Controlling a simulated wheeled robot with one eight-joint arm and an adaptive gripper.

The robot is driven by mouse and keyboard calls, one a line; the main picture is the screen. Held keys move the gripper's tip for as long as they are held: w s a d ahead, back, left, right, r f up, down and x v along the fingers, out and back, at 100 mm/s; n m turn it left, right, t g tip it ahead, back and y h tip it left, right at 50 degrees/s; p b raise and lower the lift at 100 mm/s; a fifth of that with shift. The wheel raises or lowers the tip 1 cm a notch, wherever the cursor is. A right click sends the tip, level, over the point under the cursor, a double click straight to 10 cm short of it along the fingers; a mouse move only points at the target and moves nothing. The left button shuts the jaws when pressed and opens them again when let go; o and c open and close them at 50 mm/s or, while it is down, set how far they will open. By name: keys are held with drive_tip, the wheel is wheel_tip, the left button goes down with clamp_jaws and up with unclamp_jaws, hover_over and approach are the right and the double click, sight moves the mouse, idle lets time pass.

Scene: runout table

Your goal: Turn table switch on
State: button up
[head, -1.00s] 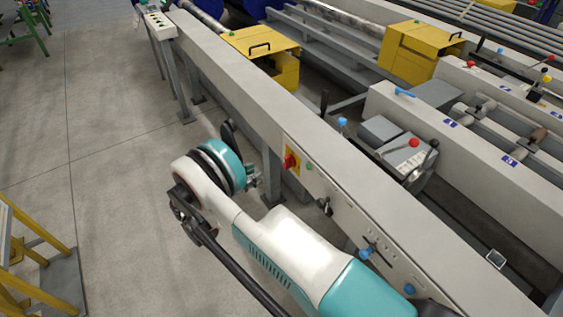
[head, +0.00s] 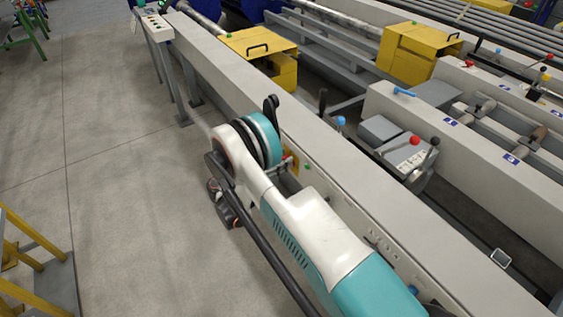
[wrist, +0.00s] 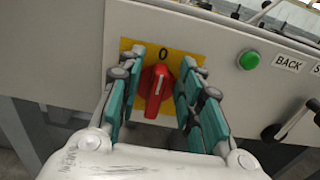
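The table switch is a red rotary knob (wrist: 156,88) on a yellow plate (wrist: 183,62) marked "0" at the top. In the wrist view the knob sits between the two teal fingers of my gripper (wrist: 160,98), which are open on either side with gaps to the knob. The knob's white mark is tilted slightly right of upright.
A green button (wrist: 249,60) with a "BACK" label (wrist: 288,63) is right of the plate. A black-knobbed lever (wrist: 285,122) sticks out at lower right. The long grey table beam (head: 400,220) runs beside my arm. Clear floor (head: 110,190) lies to the left.

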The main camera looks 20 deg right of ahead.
clamp_jaws()
drive_tip(key=shift+s+d+m, duration=0.1)
drive_tip(key=shift+m, duration=0.2)
drive_tip(key=m, duration=0.2)
drive_tip(key=s+m, duration=0.1)
drive_tip(key=m, duration=0.3)
drive_tip(key=shift+s+d+f+m, duration=0.15)
drive_tip(key=shift+d+f+m, duration=0.05)
drive_tip(key=shift+f+m, duration=0.1)
drive_tip(key=m, duration=0.3)
drive_tip(key=f+m, duration=0.1)
drive_tip(key=m, duration=0.1)
drive_tip(key=shift+s+d, duration=0.1)
drive_tip(key=shift+s, duration=0.3)
drive_tip(key=m, duration=0.3)
drive_tip(key=f+m, duration=0.1)
drive_tip(key=m, duration=0.1)
drive_tip(key=shift+s+m, duration=0.1)
drive_tip(key=shift+m, duration=0.3)
drive_tip(key=shift+f, duration=0.1)
